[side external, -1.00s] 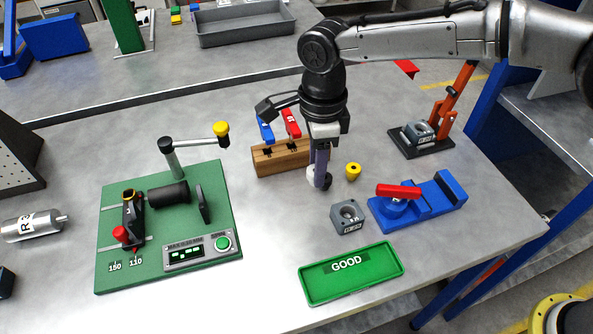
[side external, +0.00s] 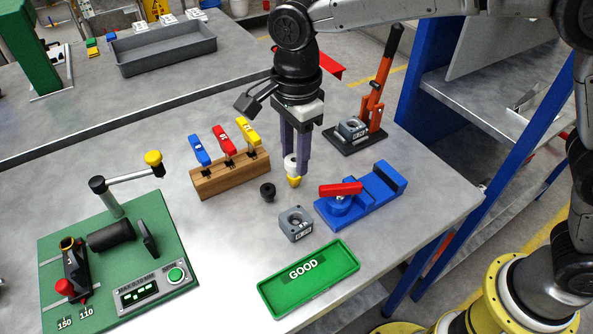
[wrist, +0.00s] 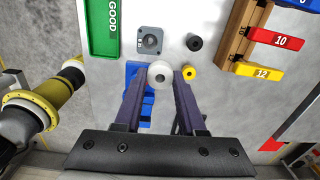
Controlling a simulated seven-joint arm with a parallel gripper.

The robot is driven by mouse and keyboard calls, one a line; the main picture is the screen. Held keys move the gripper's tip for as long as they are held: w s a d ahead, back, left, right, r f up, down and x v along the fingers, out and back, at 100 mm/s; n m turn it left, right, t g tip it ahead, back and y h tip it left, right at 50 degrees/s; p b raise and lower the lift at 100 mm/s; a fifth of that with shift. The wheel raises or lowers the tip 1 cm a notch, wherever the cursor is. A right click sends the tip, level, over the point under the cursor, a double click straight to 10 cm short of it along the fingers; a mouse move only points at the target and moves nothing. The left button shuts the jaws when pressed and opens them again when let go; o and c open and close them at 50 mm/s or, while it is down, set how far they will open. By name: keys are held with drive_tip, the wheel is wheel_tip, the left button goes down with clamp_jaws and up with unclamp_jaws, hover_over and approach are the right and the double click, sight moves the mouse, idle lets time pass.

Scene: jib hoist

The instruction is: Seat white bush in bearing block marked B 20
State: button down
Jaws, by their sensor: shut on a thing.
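My gripper (side external: 293,164) points down with its purple fingers shut on the white bush (side external: 290,162). The wrist view shows the white bush (wrist: 160,73) between the fingertips, its bore facing the camera. The yellow bush (side external: 294,182) appears just below it in the side view, and to its right in the wrist view (wrist: 188,72). A black bush (side external: 268,192) stands on the table to the left. A grey bearing block (side external: 296,223) with an open round bore lies before the green tray. Another grey block (side external: 353,128) sits on the orange-levered press. I cannot read either block's marking clearly.
A blue fixture with a red handle (side external: 341,188) stands right of the near block. The green GOOD tray (side external: 308,278) lies in front. A wooden rack (side external: 230,174) with coloured handles stands left, and a green gauge board (side external: 120,262) farther left.

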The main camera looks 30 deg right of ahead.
drive_tip(key=w+d+f+m, duration=0.1)
drive_tip(key=w+d, duration=1)
drive_tip(key=d, duration=0.3)
drive_tip(key=shift+w+d+f+m, duration=0.5)
drive_tip(key=shift+d+f, duration=0.55)
drive_tip(key=shift+d, duration=0.95)
drive_tip(key=shift+w+d+f+m, duration=0.45)
drive_tip(key=shift+d+f, duration=0.65)
drive_tip(key=shift+d, duration=0.95)
drive_tip(key=shift+w+d+f+m, duration=0.5)
drive_tip(key=shift+d+f, duration=0.55)
drive_tip(key=shift+d, duration=0.95)
drive_tip(key=shift+w+f, duration=0.1)
drive_tip(key=shift+f, duration=1.4)
drive_tip(key=shift+c, duration=0.9)
unclamp_jaws()
wheel_tip(320, 180, up, 7)
